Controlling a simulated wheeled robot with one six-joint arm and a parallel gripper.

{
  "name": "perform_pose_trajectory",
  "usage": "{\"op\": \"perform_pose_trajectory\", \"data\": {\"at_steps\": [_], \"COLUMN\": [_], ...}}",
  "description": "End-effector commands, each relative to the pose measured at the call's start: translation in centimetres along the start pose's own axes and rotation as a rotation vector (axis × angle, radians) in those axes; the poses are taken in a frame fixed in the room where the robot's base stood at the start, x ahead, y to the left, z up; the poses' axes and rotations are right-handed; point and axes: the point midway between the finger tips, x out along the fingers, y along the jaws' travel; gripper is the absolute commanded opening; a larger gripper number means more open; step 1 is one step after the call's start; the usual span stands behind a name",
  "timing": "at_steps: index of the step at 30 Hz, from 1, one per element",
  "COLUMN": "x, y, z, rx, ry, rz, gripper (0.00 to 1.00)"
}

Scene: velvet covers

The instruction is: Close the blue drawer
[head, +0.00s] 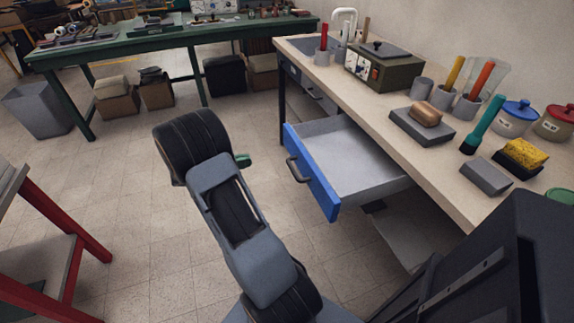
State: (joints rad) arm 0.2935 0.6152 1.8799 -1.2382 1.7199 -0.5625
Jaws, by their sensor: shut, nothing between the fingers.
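The blue drawer (318,183) stands pulled out from under the beige counter at the centre right. Its blue front with a dark bar handle (297,170) faces left, and its grey inside looks empty. My arm rises from the bottom middle, and its end is left of the drawer front. A small green part of my gripper (243,160) shows beyond the arm, apart from the handle, with a gap of floor between. The rest of my gripper is hidden behind the arm link. What shows of it is shut and empty.
A red-legged table (60,245) is at left. Floor between is clear.

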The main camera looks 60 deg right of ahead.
Motion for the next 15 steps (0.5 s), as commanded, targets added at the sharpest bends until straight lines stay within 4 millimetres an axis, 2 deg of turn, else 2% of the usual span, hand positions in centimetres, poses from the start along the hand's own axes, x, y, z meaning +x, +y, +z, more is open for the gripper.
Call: {"op": "perform_pose_trajectory", "data": {"at_steps": [1,4,8,15], "x": [0.3,0.8,2.2,6.7], "y": [0.3,0.8,0.9,1.0], "z": [-1.2,-1.7,-1.7,-1.4], "rx": [-0.019,-0.039,-0.047,-0.046], "ry": [-0.028,-0.064,-0.079,-0.077], "rz": [0.004,0.011,0.012,0.011], "gripper": [0.00,0.00,0.00,0.00]}}
